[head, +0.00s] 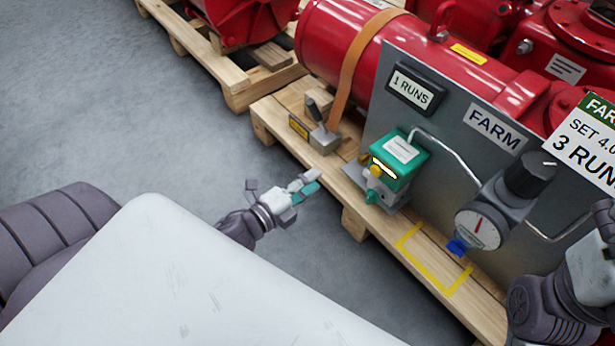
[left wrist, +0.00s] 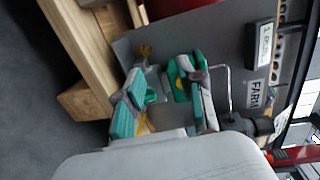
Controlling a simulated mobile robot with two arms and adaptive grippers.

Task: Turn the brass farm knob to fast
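The green farm unit (head: 399,160) with a white label is mounted on the grey panel's lower left. A small yellow, brass-like knob (head: 376,170) shows on its front, beside a bright yellow strip. A teal piece hangs below it. My left gripper (head: 305,186) is left of the unit, apart from it over the floor, with fingers pointing toward it. In the left wrist view the left gripper (left wrist: 168,70) has its teal-padded fingers spread, empty, with the green unit (left wrist: 177,88) seen beyond them. My right gripper is cut off at the right edge; its fingers cannot be made out.
The grey panel (head: 450,150) stands on a wooden pallet (head: 270,122). A round gauge (head: 478,230) with a black knob (head: 530,174) is to the right. A sign (head: 591,138) includes "3 RUN". A grey lever block (head: 322,138) is left of the unit. Floor between gripper and pallet is clear.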

